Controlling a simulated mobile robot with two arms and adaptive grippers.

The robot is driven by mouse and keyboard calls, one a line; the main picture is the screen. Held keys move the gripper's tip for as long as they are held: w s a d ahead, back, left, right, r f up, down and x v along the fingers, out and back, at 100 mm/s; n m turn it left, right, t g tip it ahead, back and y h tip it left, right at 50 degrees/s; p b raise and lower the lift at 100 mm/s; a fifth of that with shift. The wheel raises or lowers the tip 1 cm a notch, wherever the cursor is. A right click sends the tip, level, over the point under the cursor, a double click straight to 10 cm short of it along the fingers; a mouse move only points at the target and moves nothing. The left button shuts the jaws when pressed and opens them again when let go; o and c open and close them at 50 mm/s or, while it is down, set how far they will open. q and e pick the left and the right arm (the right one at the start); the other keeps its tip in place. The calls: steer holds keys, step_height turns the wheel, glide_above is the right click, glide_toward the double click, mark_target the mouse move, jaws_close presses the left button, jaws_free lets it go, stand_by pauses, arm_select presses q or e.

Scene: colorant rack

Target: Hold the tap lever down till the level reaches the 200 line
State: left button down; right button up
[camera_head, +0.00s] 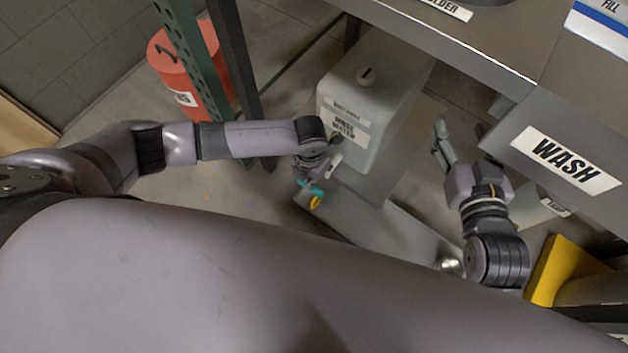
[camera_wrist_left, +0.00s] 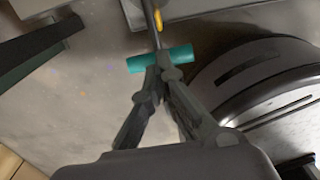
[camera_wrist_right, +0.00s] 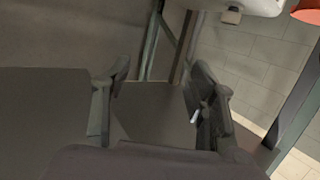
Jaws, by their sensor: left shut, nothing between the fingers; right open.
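A pale tank (camera_head: 385,90) with a round cap and a front label stands on a grey stand below the shelf. A teal tap lever (camera_head: 311,187) shows below its front, with a small yellow part (camera_head: 316,202) beside it. In the left wrist view the teal lever (camera_wrist_left: 140,63) lies crosswise right at my left fingertips (camera_wrist_left: 160,72), which are together and empty; whether they touch it is unclear. My left gripper (camera_head: 318,172) partly hides the tap. My right gripper (camera_head: 460,143) is open and empty, right of the tank. No level or 200 line is readable.
A metal shelf front with a WASH label (camera_head: 566,160) overhangs my right gripper. A red bucket (camera_head: 185,90) stands behind a green post (camera_head: 193,60) at the left. A yellow object (camera_head: 562,265) is at the lower right. Floor between bucket and tank is mostly clear.

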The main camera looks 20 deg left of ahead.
arm_select(q)
steer(key=shift+f, duration=0.1)
stand_by(0.5)
steer(key=shift+f+b, duration=0.45)
steer(key=shift+f, duration=0.2)
arm_select(e)
steer(key=r+t, duration=0.1)
steer(key=r, duration=0.1)
steer(key=w+a+r+t, duration=0.1)
steer(key=r, duration=0.1)
steer(key=shift+r+t+y, duration=0.1)
steer(key=shift+t+y, duration=0.2)
steer(key=shift+r, duration=0.15)
